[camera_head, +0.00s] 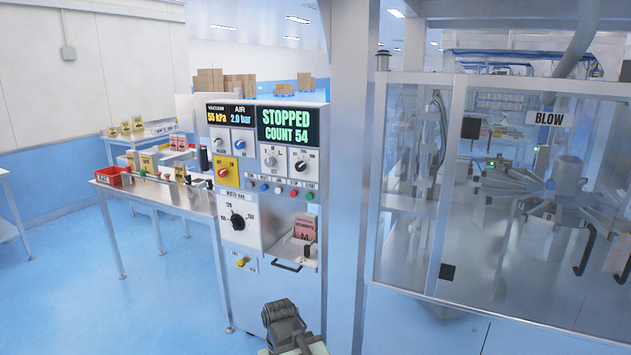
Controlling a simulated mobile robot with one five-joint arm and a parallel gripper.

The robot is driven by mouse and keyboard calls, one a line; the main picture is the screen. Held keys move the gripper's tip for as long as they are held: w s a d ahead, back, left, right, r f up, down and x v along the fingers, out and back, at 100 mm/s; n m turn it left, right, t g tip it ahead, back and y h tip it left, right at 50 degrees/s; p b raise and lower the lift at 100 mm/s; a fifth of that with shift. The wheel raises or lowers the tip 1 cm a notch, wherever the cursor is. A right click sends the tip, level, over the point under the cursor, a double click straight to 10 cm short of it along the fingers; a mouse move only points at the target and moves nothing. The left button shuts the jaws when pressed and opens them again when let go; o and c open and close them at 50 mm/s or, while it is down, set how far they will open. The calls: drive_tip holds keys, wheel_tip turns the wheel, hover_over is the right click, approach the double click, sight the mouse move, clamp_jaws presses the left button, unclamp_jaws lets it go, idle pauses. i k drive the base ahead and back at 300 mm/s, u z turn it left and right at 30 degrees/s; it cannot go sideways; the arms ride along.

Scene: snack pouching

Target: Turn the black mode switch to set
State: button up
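The control panel (268,201) stands left of centre on a tall steel cabinet. A small black rotary switch (300,165) sits on a white plate below the display, right of a second small knob (270,160). Its labels and pointer are too small to read. A larger black dial (237,221) with a numbered scale sits lower left on the panel. My gripper (284,318) shows as a dark grey shape at the bottom edge, below and apart from the panel. Its fingers cannot be made out, so I cannot tell whether it is open or shut.
The display (288,125) reads STOPPED, COUNT 54. A red switch (223,172) on a yellow plate and a row of coloured buttons (287,190) are nearby. A handled tray (294,262) juts out below. A steel post (352,180) and glazed machine stand right.

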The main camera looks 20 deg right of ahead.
sight(301, 166)
drive_tip(key=u, duration=0.6)
drive_tip(key=i, duration=1.6)
drive_tip(key=u, duration=0.6)
drive_tip(key=k, duration=0.85)
drive_tip(key=u, duration=0.15)
drive_tip(key=i, duration=0.85)
drive_tip(key=z, duration=0.05)
